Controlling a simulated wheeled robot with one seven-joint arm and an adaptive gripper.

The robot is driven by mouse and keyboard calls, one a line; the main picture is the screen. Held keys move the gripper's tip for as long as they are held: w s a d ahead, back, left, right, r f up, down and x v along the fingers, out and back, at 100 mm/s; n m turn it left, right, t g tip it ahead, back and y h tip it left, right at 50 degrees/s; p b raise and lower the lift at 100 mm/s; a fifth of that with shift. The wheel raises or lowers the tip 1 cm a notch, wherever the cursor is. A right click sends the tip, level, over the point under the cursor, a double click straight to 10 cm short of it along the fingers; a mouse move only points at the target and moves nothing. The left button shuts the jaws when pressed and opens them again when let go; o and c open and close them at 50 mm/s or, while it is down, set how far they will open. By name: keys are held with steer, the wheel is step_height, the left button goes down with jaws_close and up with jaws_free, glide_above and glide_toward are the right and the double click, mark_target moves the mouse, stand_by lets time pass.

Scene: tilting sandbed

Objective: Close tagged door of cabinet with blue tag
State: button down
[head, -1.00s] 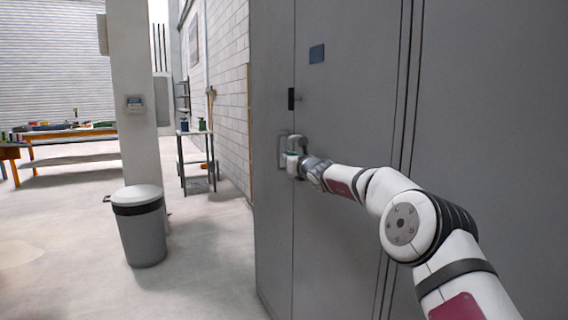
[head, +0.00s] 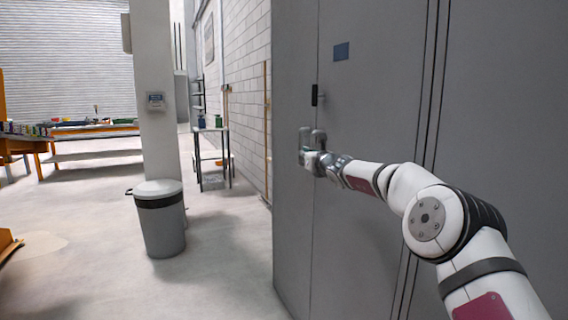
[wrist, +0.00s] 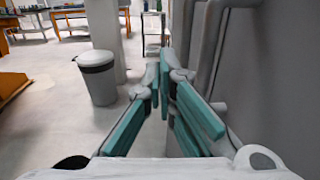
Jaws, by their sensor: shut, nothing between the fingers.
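The tall grey cabinet (head: 292,230) stands at the right. Its front door (head: 365,130) bears a small blue tag (head: 341,51) and a black handle (head: 315,95) near its left edge. The door looks flush or nearly so; I cannot tell whether a small gap remains. My gripper (head: 305,145) is shut and empty at the door's left edge, below the handle. Whether it touches the door is unclear. In the wrist view its teal-padded fingers (wrist: 165,75) converge beside the grey cabinet surface (wrist: 265,80).
A grey bin with a white lid (head: 160,218) stands on the floor left of the cabinet, near a pale pillar (head: 158,130). A small shelf table (head: 212,160) and workbenches (head: 95,132) are farther back. Open floor lies between bin and cabinet.

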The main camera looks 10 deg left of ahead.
steer(key=s+a+b, duration=0.4)
steer(key=s+b, duration=0.2)
steer(key=s, duration=0.3)
steer(key=s+d+r+n+g+y, duration=0.2)
steer(key=s+r+n+g+y, duration=0.15)
steer(key=s+r+n, duration=0.7)
steer(key=s+d+f+n+g, duration=0.15)
steer(key=s+n, duration=0.25)
steer(key=s, duration=0.4)
steer(key=s+d+f+n+g, duration=0.15)
steer(key=s+n, duration=0.25)
steer(key=s, duration=0.4)
steer(key=s+d+f+n+g+h, duration=0.35)
steer(key=s+d+f, duration=0.5)
steer(key=s, duration=0.55)
steer(key=s+d+f+n+g+h+p, duration=0.15)
steer(key=s+d+f+n+h, duration=0.3)
steer(key=s+d+f, duration=0.7)
steer(key=s+d+f+n+g+h+b, duration=0.1)
steer(key=s+d+f+n+g+h, duration=0.5)
steer(key=s, duration=1.1)
step_height(320, 180, up, 34)
steer(key=d+m+t+y+p, duration=0.1)
steer(key=t+p, duration=0.5)
steer(key=p, duration=2.5)
steer(key=shift+w+d+m+y+p, duration=0.35)
steer(key=shift+w+m+y+p, duration=0.1)
steer(key=shift+m, duration=0.3)
